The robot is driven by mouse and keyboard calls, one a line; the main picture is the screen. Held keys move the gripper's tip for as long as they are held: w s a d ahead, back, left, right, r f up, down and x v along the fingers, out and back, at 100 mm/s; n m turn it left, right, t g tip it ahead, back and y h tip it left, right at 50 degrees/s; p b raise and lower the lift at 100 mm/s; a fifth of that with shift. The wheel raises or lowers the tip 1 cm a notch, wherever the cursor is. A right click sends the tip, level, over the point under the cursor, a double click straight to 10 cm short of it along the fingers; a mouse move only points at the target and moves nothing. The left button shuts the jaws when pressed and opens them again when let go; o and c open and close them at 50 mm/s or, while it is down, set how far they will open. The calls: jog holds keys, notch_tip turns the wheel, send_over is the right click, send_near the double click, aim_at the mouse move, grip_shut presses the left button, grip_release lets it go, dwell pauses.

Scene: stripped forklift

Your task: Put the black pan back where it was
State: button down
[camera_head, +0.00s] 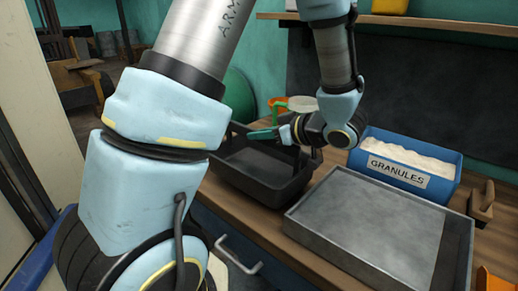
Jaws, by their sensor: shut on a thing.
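The black pan (258,186) is a deep dark tray at the left part of the wooden bench, left of the grey metal tray. My gripper (298,152) reaches down at the pan's back right rim and is shut on the pan there. The fingertips are small and partly hidden by dark parts. The pan looks about level; whether its underside touches the bench cannot be told. My arm hides part of the view left of the pan.
A grey metal tray (365,222) lies right of the pan. Behind it stands a blue bin of white granules labelled GRANULES (397,171). A wooden-handled tool (482,205) is at the right. A teal object (262,133) and an orange item (277,104) are behind the pan.

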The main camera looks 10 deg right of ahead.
aim_at(298, 147)
jog(key=shift+f, duration=2.05)
jog(key=c, duration=0.9)
grip_release()
jog(key=shift+s+d+r, duration=0.15)
jog(key=shift+d+r, duration=0.05)
jog(key=b+v, duration=0.1)
jog(key=v, duration=1)
jog(key=shift+s+d+r+b, duration=0.1)
jog(key=shift+s+d+b, duration=0.1)
jog(key=shift+b, duration=0.1)
jog(key=shift+s, duration=0.1)
